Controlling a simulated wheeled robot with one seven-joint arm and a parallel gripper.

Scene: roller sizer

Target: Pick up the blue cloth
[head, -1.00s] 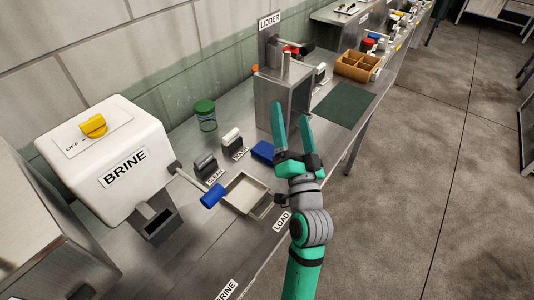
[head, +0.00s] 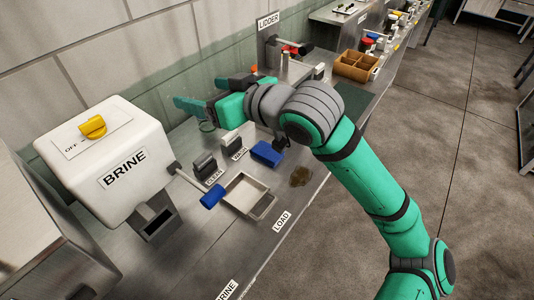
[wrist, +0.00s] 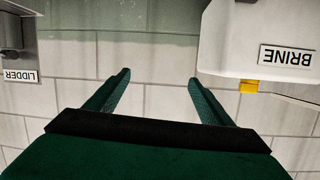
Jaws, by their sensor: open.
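The blue cloth (head: 267,153) looks like a small folded blue pad. It lies on the steel bench to the right of the two small labelled blocks. My gripper (head: 190,93) is over the back of the bench, near the wall, to the left of and beyond the cloth, and does not touch it. In the wrist view my gripper (wrist: 158,78) has its two green fingers spread apart with nothing between them. The cloth is not in the wrist view.
The white brine machine (head: 110,155) stands left. A shallow metal tray (head: 265,206) and a brown spill (head: 300,176) lie near the front edge. A dark block (head: 205,165) and a white-topped block (head: 232,146) stand left of the cloth. My arm partly hides a jar (head: 207,126) and the lidder.

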